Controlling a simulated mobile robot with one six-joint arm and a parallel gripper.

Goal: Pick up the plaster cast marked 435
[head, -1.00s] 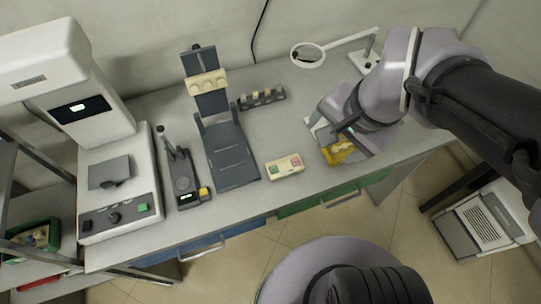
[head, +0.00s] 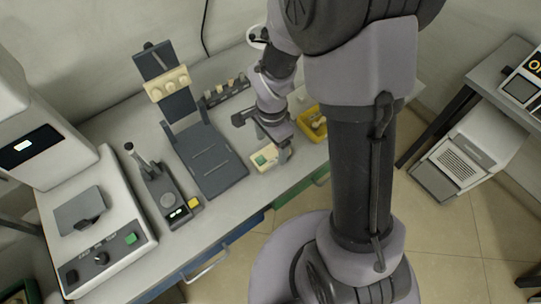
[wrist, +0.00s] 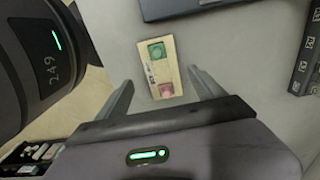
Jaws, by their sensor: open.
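No marking 435 is legible in either view, so I cannot tell which thing is the plaster cast in question. Several small pale pieces stand in a dark rack (head: 226,92) at the back of the bench; marks on the rack's side (wrist: 304,62) show at the right edge of the wrist view. My gripper (head: 262,140) is open and empty, above the bench's front part. In the wrist view its fingers (wrist: 160,78) appear on either side of a cream block with a green and a pink button (wrist: 160,67). I cannot tell its height above the block.
A dark stand with a cream bar (head: 168,83) is left of the rack. A small device with a lever (head: 168,200) and a large white machine (head: 95,225) stand further left. A yellow tray (head: 304,128) lies right of my gripper.

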